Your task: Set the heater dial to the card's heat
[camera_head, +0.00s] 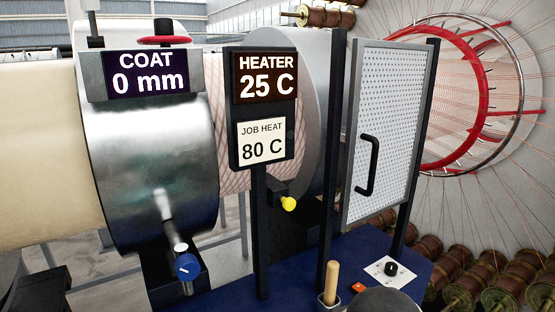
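The heater display (265,77) reads 25 C. The job heat card (262,142) below it, on the same black post, reads 80 C. A yellow knob (289,204) sticks out from a dark bracket below the card, beside the large grey ring. A black dial (391,268) sits on a white marked plate at the lower right; its marks are too small to read. I cannot tell from labels which of these knobs is the heater dial. My gripper is not in view.
A blue knob (187,266) is below the steel coating drum (150,165); the coat display (148,76) reads 0 mm. A perforated door (395,110) with a black handle stands between dark posts. A wooden handle (330,283) stands upright at the blue bench's front. Spools (455,265) crowd the right.

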